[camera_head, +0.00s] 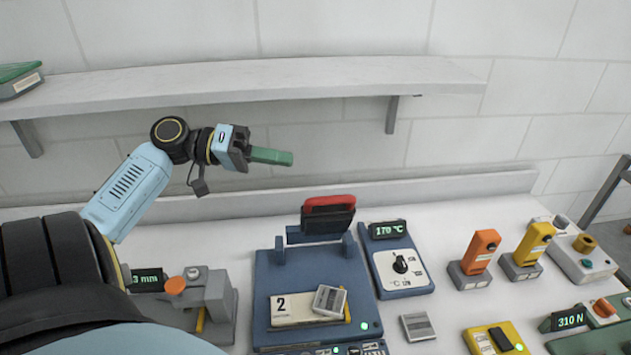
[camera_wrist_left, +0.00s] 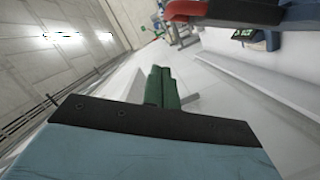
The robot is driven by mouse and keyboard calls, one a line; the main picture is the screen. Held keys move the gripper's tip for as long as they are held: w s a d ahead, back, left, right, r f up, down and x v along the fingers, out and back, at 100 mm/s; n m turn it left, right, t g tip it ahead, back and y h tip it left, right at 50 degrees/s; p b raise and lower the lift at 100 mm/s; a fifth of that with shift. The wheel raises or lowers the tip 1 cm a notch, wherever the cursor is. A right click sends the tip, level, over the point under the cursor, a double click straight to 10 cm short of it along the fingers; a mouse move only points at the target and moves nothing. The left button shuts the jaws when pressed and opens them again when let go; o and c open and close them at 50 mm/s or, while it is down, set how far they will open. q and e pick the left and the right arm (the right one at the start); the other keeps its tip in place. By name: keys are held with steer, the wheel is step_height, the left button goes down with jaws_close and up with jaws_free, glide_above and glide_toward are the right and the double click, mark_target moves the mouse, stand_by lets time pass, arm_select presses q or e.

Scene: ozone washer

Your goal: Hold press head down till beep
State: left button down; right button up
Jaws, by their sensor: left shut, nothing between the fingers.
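The press in the middle of the table has a blue base (camera_head: 264,290). Its dark press head (camera_head: 328,220) stands raised at the back, topped by a red handle (camera_head: 329,201). A cream plate marked 2 (camera_head: 292,308) and a small grey piece (camera_head: 329,300) lie on the base, uncovered. My left gripper (camera_head: 290,158) is shut and empty, in the air behind and to the left of the handle, apart from it. Its green fingers (camera_wrist_left: 162,75) lie together in the left wrist view, where the red handle (camera_wrist_left: 190,9) shows at the top. My right gripper is out of view.
A control box reading 170 °C (camera_head: 402,262) stands right of the press. A shelf (camera_head: 270,82) runs along the wall above my arm. A gauge (camera_head: 207,300) stands left. Orange (camera_head: 478,253) and yellow (camera_head: 532,245) lever units stand right. A grey piece (camera_head: 418,326) lies loose.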

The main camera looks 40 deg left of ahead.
arm_select(q)
steer(key=p, duration=0.1)
glide_above(316, 208)
steer(key=w+a, duration=0.2)
steer(key=a, duration=0.1)
steer(key=d+f, duration=0.1)
steer(key=s+d+f+p, duration=0.1)
steer(key=f, duration=0.1)
steer(key=shift+s+d, duration=0.2)
steer(key=shift+s, duration=0.1)
steer(key=shift+s+d+f, duration=0.15)
steer(key=shift+d+f, duration=0.1)
steer(key=shift+d, duration=0.1)
